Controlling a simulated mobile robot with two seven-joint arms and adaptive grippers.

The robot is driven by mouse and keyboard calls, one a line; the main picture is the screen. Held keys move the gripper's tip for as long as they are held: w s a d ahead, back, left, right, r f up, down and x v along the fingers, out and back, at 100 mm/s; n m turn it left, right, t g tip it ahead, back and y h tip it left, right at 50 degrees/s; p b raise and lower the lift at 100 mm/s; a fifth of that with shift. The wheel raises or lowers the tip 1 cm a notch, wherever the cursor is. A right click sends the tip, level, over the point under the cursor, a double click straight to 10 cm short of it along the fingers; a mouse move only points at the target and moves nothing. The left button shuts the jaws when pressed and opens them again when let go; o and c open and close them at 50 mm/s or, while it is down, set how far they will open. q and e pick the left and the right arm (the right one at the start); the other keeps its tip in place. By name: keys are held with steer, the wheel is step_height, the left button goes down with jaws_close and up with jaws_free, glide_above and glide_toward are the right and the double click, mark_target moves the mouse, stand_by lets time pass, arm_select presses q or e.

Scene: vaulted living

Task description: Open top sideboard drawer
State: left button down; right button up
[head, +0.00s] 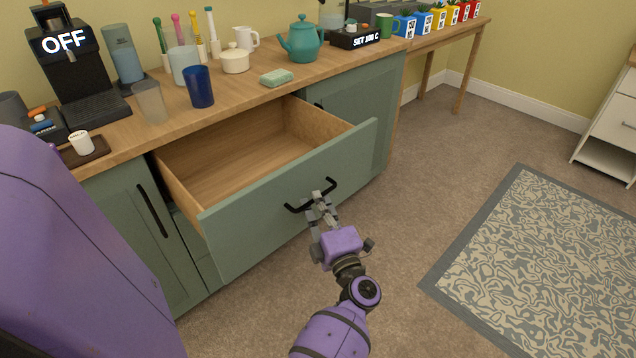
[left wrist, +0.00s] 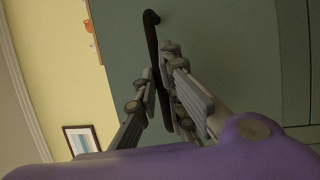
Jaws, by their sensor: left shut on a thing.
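The top drawer (head: 250,222) of the green sideboard (head: 338,105) is pulled well out. Its wooden inside is bare where I see it. A black bar handle (head: 332,187) is on the drawer front. My left gripper (head: 321,202) is shut on the middle of this handle, in front of the drawer. In the left wrist view, the fingers (left wrist: 161,68) sit on either side of the black handle (left wrist: 151,32), against the green front. My right gripper is not in view.
The wooden top holds a coffee machine (head: 75,65), a blue cup (head: 199,87), a teal teapot (head: 302,40) and a sponge (head: 277,77) near the front edge. A patterned rug (head: 550,265) lies right of my arm. The carpet (head: 420,190) between is clear.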

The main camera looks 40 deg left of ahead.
arm_select(q)
steer(key=c, duration=1.8)
jaws_free()
steer(key=shift+c, duration=0.2)
steer(key=v, duration=1.2)
steer(key=shift+f, duration=0.1)
